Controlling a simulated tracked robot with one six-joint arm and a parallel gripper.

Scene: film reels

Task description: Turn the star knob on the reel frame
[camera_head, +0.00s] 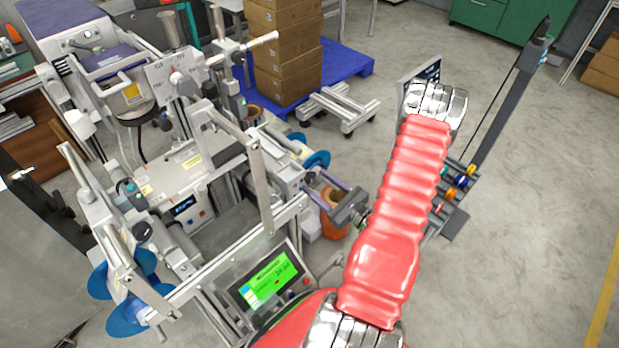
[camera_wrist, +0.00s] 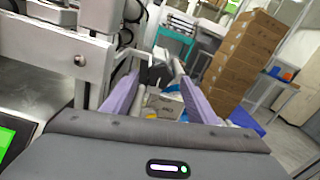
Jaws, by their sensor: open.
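The reel frame (camera_head: 263,185) is a structure of pale metal bars and posts left of my arm in the head view. Part of a pale metal frame (camera_wrist: 85,48) also fills the upper left of the wrist view. My gripper (camera_head: 312,181) is beside the frame's right end, near a blue disc (camera_head: 317,160). In the wrist view its two purple fingers (camera_wrist: 158,68) are spread apart, with nothing clearly held between them. I cannot make out the star knob for certain. Small metal parts show beyond the fingertips, but their shape is unclear.
A screen with a green display (camera_head: 270,280) stands below the gripper. Larger blue discs (camera_head: 112,282) are at lower left. Stacked cardboard boxes (camera_head: 287,60) stand on a blue pallet (camera_head: 345,66) behind.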

